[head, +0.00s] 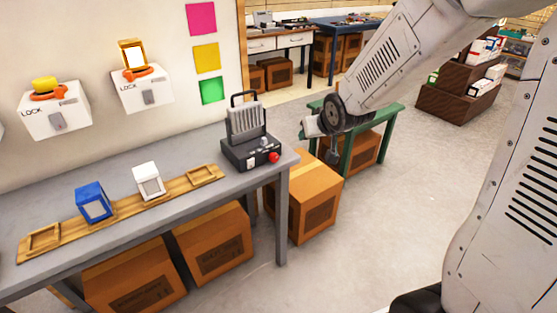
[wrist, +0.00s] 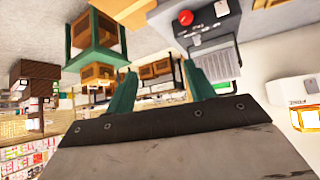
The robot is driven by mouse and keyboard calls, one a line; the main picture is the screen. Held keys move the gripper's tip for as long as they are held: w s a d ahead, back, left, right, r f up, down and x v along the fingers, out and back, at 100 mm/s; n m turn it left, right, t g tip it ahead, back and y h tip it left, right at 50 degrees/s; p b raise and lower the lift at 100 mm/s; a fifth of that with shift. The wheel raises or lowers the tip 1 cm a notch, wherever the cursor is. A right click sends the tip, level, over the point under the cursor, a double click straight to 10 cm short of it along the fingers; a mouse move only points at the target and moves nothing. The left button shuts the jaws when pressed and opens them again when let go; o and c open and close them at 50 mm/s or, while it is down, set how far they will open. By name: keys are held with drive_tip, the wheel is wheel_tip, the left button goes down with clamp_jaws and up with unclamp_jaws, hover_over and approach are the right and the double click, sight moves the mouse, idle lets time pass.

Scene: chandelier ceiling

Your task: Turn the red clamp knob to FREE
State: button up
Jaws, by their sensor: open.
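A small red knob (head: 274,157) sits on the front right of a black base that carries a ribbed grey device (head: 246,124) with a handle. The knob also shows near the top of the wrist view (wrist: 186,17). Two white wall boxes marked LOCK have orange-red parts on top: the left one (head: 48,95) under a yellow block, the right one (head: 137,75) under a gold-framed piece. No FREE marking is readable. My gripper (head: 320,143), with green fingers, is open and empty, right of the device and apart from it; its fingers also show in the wrist view (wrist: 158,72).
The grey bench (head: 120,243) holds a wooden rack (head: 118,214) with a blue block (head: 94,202) and a white block (head: 148,181). Cardboard boxes (head: 215,245) stand underneath. A green table (head: 385,117) stands behind my gripper.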

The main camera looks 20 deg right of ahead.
sight(276, 158)
drive_tip(key=w+a+f+t+y, duration=0.2)
drive_tip(key=w+f+t+y, duration=0.15)
drive_tip(key=w+f, duration=0.65)
wheel_tip(276, 158, down, 9)
drive_tip(key=s+a+t+y, duration=0.2)
drive_tip(key=t+y, duration=0.1)
drive_tip(key=t, duration=0.2)
drive_tip(key=shift+m+h, duration=0.25)
drive_tip(key=shift+m, duration=0.05)
drive_tip(key=x, duration=0.7)
drive_tip(key=shift+w+d+f, duration=0.1)
drive_tip(key=shift+w+f, duration=0.05)
drive_tip(key=shift+w, duration=0.2)
drive_tip(key=c, duration=1)
